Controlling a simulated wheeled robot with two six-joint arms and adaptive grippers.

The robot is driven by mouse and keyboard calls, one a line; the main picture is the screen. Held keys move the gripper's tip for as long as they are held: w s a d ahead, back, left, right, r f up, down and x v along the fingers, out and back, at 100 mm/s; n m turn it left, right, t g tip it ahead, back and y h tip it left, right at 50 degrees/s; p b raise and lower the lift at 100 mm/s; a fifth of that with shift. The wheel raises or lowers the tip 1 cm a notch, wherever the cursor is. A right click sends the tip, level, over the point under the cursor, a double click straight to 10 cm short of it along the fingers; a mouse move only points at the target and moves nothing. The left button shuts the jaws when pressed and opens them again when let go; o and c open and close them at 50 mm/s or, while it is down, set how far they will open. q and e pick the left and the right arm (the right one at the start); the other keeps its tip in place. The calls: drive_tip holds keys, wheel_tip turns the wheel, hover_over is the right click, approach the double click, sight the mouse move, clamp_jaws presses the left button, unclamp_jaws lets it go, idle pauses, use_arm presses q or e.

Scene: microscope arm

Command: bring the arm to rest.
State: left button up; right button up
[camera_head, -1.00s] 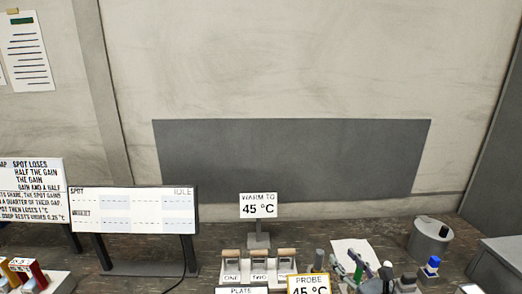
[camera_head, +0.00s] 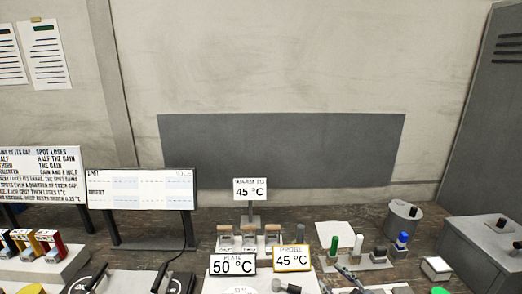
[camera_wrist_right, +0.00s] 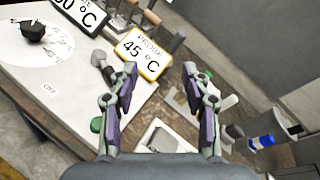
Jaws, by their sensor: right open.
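My right gripper (camera_wrist_right: 160,72) is open and empty in the right wrist view, its two fingers spread above the bench. Between and beyond the fingers lie the bench top and a rack with a green-capped and a blue-capped item (camera_wrist_right: 262,142). A small part of this gripper (camera_head: 345,273) seems to show at the bottom of the head view, in front of the rack (camera_head: 355,262). The yellow-framed probe sign reading 45 °C (camera_head: 292,258) stands left of it and also shows in the wrist view (camera_wrist_right: 146,50). My left gripper cannot be made out in the head view.
The plate sign reads 50 °C (camera_head: 232,264); the sign behind it reads 45 °C (camera_head: 250,189). Several upright handled pieces (camera_head: 248,237) stand between them. A display board (camera_head: 142,190) is at left, a grey canister (camera_head: 403,218) and grey box (camera_head: 485,250) at right.

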drive_tip(key=s+a+f+n+g+h, duration=0.2)
drive_tip(key=s+f+n+g, duration=0.3)
drive_tip(key=s+f+n, duration=0.65)
drive_tip(key=s+d+n+g+h, duration=0.55)
drive_tip(key=s+n, duration=0.55)
drive_tip(key=n, duration=0.4)
drive_tip(key=s+d+f+g+b, duration=0.1)
drive_tip(key=f+b, duration=0.1)
drive_tip(key=f, duration=0.9)
drive_tip(key=s+d+f+b, duration=0.1)
drive_tip(key=f+b, duration=0.1)
drive_tip(key=f, duration=0.9)
drive_tip(key=s+d+f+g+b, duration=0.1)
drive_tip(key=d+f+b, duration=0.1)
drive_tip(key=f, duration=0.9)
use_arm(q)
wheel_tip(320, 180, down, 10)
drive_tip(key=s+b, duration=0.1)
drive_tip(key=b, duration=0.3)
drive_tip(key=shift+s, duration=0.3)
use_arm(e)
drive_tip(key=s+f, duration=1.8)
drive_tip(key=f, duration=0.2)
drive_tip(key=shift+s+d+m+g, duration=0.2)
drive_tip(key=shift+d+m+g, duration=0.15)
drive_tip(key=shift+g, duration=0.1)
